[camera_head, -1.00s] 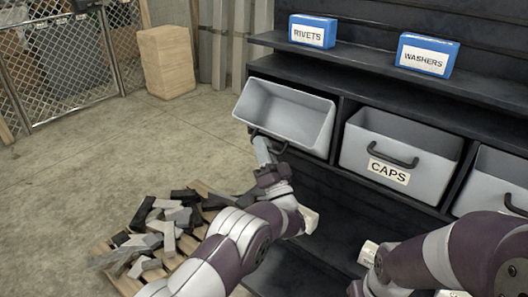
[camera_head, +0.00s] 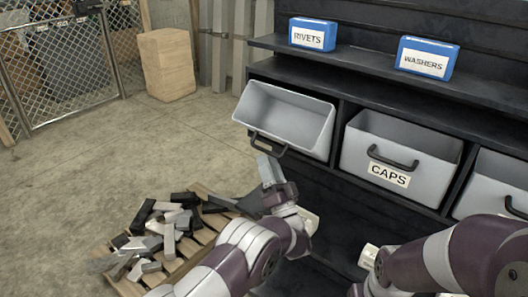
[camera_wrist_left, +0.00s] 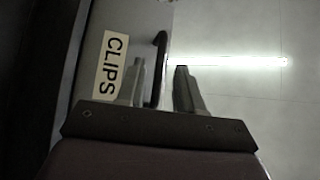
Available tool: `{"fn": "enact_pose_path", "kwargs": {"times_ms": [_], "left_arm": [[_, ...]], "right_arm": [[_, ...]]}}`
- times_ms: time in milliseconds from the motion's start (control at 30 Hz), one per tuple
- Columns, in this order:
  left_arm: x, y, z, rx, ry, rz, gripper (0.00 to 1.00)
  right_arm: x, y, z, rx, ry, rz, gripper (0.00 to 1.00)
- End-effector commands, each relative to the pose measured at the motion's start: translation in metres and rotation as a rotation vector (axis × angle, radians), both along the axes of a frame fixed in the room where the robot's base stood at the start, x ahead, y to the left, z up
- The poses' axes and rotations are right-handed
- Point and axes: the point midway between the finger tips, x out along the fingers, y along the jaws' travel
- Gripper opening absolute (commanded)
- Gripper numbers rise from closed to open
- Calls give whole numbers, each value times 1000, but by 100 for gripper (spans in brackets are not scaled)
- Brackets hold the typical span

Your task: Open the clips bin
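The clips bin (camera_head: 290,122) is the leftmost grey bin on the shelf rack. It is tilted forward and open at the top, and its inside looks empty. Its dark handle (camera_head: 266,146) is on the front. In the left wrist view the bin's CLIPS label (camera_wrist_left: 110,64) and its handle (camera_wrist_left: 159,68) show. My left gripper (camera_head: 269,170) is just below the handle in the head view. In the left wrist view its fingers (camera_wrist_left: 160,86) are apart, with the handle appearing between them; contact cannot be told. My right gripper's fingers are not visible.
The caps bin (camera_head: 400,155) sits to the right, with another grey bin (camera_head: 493,185) beyond it. Blue rivets (camera_head: 313,33) and washers (camera_head: 427,56) boxes stand on the shelf above. A pallet of metal pieces (camera_head: 203,238) lies at lower left.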

Motion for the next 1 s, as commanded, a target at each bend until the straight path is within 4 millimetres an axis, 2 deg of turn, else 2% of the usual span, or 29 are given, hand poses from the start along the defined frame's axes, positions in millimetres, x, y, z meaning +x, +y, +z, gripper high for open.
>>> {"fn": "enact_pose_path", "kwargs": {"times_ms": [200, 433, 867, 933, 1000], "left_arm": [[-41, -21, -34, 2, 1, -4, 36], [-59, -29, -49, -1, 0, -1, 36], [-58, -29, -49, -2, 3, -4, 36], [-48, -26, -46, -24, 37, -42, 36], [-22, -17, -39, -88, 136, -142, 36]], "right_arm": [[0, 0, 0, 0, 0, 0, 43], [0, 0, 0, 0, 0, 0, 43], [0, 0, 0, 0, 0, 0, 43], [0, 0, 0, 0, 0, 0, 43], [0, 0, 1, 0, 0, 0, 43]]}}
